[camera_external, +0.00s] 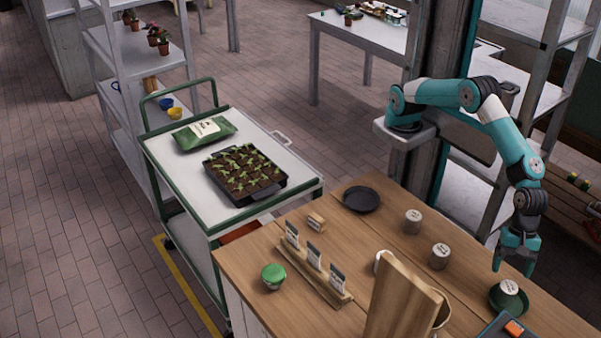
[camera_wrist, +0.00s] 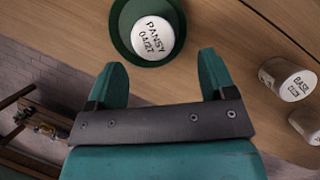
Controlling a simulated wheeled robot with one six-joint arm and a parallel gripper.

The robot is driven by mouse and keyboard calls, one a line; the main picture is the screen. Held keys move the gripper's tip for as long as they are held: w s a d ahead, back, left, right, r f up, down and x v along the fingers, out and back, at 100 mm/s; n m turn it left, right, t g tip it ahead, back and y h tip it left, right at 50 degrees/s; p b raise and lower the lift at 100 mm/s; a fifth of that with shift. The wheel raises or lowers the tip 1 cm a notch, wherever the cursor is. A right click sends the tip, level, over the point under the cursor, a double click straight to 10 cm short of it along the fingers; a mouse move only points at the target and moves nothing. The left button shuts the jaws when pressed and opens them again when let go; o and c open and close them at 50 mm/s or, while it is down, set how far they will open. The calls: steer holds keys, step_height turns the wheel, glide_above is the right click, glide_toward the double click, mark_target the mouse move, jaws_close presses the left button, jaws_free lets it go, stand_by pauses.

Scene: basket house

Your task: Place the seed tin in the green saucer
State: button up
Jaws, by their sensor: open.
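A seed tin with a white top marked "PANSY 04/27" (camera_wrist: 152,37) sits inside the green saucer (camera_wrist: 123,22), with the saucer's rim showing around it. In the external view the tin (camera_external: 509,287) is in the green saucer (camera_external: 495,301) at the table's right side. My gripper (camera_external: 514,269) is above and just behind the saucer, fingers pointing down. In the wrist view my gripper (camera_wrist: 162,73) is open and empty, with the tin beyond the fingertips and apart from them.
Two other tins (camera_external: 413,221) (camera_external: 440,256) and a dark saucer (camera_external: 361,199) stand on the wooden table. A wooden label rack (camera_external: 315,275), a green-lidded pot (camera_external: 273,277) and a tall wooden board (camera_external: 398,300) are further left. An orange-and-dark item (camera_external: 513,328) lies near the saucer.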

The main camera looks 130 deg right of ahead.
steer(key=v, duration=0.7)
steer(key=w+d+r+m+g, duration=0.1)
steer(key=w+d+r+m, duration=0.2)
steer(key=d+m, duration=0.45)
steer(key=w+d+r+m, duration=0.25)
steer(key=d+m, duration=0.25)
steer(key=d, duration=0.6)
steer(key=w+d+r+m+g, duration=0.1)
steer(key=w+d+r+m, duration=0.15)
steer(key=d+m, duration=0.5)
steer(key=s+d+m, duration=0.6)
steer(key=d+m, duration=0.2)
steer(key=s+d+m+g+y, duration=0.1)
steer(key=s+d+m, duration=0.4)
steer(key=d+m, duration=0.3)
steer(key=shift+s+d+f+g+b, duration=0.2)
steer(key=shift+s+d+g+b, duration=0.15)
steer(key=shift+d, duration=0.4)
